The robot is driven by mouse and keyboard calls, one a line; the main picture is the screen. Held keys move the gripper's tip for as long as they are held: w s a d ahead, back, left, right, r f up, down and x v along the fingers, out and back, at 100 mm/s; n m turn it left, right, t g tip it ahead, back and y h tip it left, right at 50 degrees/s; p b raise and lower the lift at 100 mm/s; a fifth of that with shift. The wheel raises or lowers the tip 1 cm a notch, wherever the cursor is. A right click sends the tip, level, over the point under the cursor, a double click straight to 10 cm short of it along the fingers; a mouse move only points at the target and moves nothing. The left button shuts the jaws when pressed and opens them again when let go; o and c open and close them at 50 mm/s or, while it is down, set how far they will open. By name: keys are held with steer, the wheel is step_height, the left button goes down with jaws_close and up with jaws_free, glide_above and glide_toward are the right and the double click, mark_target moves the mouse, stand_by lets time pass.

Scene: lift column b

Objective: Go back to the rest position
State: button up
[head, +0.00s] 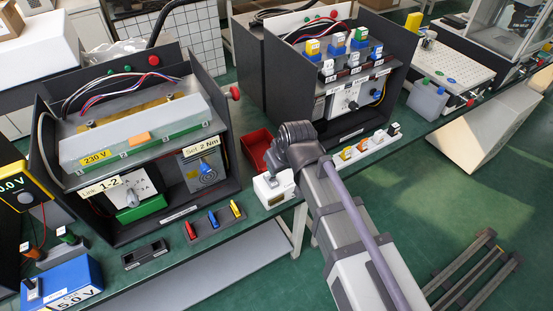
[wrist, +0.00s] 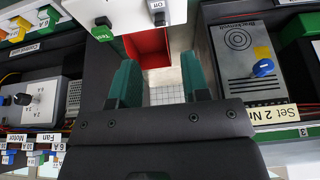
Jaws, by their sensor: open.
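My gripper (wrist: 160,64) shows in the wrist view as two teal fingers, spread apart with nothing between them. In the head view my arm reaches up from the bottom right to the front edge of the bench, and its dark wrist end is between the two black equipment racks. I cannot make out the fingers there. A white box (head: 275,188) with a small switch stands just left of my arm in the head view. In the wrist view the white box (wrist: 125,10), with a green Test button and an Off label, is beyond the fingertips. No rest position is marked.
A red bin (head: 257,147) lies behind the white box. The left rack (head: 58,205) and right rack (head: 281,87) flank my wrist. Small coloured blocks (head: 362,146) sit in a row right of my arm.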

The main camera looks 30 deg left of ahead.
steer(key=shift+r, duration=0.15)
steer(key=w+d+m+g+h, duration=0.1)
steer(key=d+m, duration=0.5)
steer(key=d, duration=1.7)
steer(key=w+d+f+m+g+h, duration=0.1)
steer(key=w+d+m+h, duration=0.2)
steer(key=d, duration=1.9)
steer(key=m, duration=0.3)
steer(key=shift+d+m, duration=0.3)
steer(key=shift+d, duration=0.05)
